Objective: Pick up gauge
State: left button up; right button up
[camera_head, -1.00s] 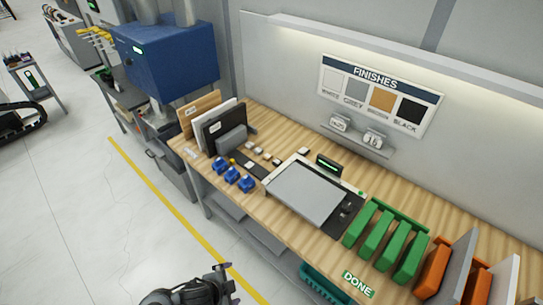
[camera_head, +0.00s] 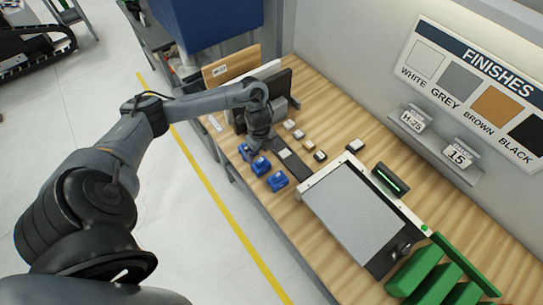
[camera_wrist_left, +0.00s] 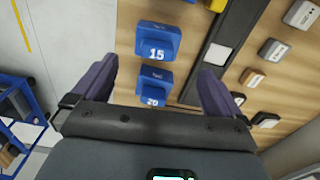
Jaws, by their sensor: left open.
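Several blue gauge blocks stand near the bench's front edge. In the head view, one (camera_head: 278,181) is clear of my arm, another (camera_head: 260,166) is just below my left gripper (camera_head: 260,148), and another (camera_head: 244,151) is beside the gripper. In the left wrist view, a gauge marked 15 (camera_wrist_left: 158,42) lies ahead of the open fingers (camera_wrist_left: 157,68). A second, apparently marked 20 (camera_wrist_left: 152,88), lies between them. The left gripper is open and empty. My right gripper is not in view.
A dark strip (camera_wrist_left: 210,60) and several small blocks (camera_head: 299,134) lie beside the gauges. Upright panels (camera_head: 230,66) stand behind the gripper. A grey plate (camera_head: 355,212) and green holders (camera_head: 440,285) are to the right. A shelf (camera_head: 440,147) is on the wall.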

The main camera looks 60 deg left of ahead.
aim_at(261, 161)
pick_arm(q)
jog(key=f, duration=0.1)
jog(key=f+b, duration=0.1)
jog(key=f, duration=0.2)
jog(key=shift+s+d+f, duration=0.2)
jog(key=shift+d+f, duration=0.05)
jog(key=shift+f, duration=0.15)
jog(key=shift+a+f, duration=0.15)
jog(key=shift+f, duration=0.4)
jog(key=shift+a+f, duration=0.15)
jog(key=shift+f, duration=2.05)
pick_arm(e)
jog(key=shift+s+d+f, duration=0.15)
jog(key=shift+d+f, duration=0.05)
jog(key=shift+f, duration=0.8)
pick_arm(q)
jog(key=shift+c, duration=0.2)
jog(key=c, duration=1)
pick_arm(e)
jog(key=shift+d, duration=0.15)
